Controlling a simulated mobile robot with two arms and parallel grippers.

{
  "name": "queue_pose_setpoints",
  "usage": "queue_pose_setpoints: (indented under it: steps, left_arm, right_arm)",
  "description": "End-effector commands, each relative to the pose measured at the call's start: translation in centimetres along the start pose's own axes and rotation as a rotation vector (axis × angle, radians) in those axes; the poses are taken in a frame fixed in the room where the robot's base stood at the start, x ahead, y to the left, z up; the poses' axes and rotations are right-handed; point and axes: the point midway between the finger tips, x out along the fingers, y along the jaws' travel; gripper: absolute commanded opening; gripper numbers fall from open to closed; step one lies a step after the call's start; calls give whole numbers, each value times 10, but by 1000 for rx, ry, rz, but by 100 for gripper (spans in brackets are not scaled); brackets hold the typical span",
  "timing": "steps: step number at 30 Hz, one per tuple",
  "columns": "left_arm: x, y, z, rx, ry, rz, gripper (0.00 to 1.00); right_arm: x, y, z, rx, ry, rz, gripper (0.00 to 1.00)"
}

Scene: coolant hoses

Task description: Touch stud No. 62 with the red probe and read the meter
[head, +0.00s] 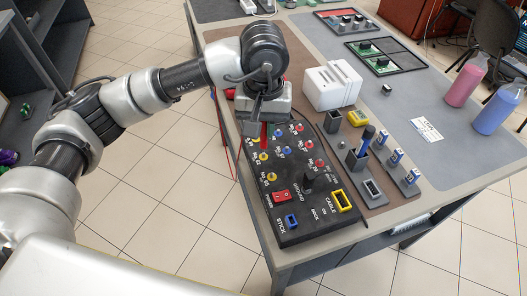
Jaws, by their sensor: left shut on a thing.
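My left gripper (262,119) points down over the far left part of a black stud panel (310,212). It is shut on the red probe (264,137), whose lower end shows below the fingers, near the upper yellow studs. I cannot tell whether its tip touches a stud. The panel carries yellow studs (270,177), blue studs (287,151) and red studs (319,162) with small white labels. The labels are too small to read surely, so I cannot single out stud No. 62. No meter reading is legible. My right gripper is not in view.
A white box (332,86) stands behind the panel. A dark holder (356,159) with a blue-handled tool and small blue-and-white blocks (396,158) lie right of it. Pink (466,82) and blue (498,108) bottles stand at the right. A red cable (222,130) hangs at the table's left edge.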

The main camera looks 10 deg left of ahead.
Motion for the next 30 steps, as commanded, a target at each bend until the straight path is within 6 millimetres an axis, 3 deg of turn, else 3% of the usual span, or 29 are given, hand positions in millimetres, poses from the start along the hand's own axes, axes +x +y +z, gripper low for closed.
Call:
queue_pose_setpoints:
  steps: [30]
  left_arm:
    - [4, 0, 0, 0, 0, 0, 0]
  right_arm:
    - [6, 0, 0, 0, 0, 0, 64]
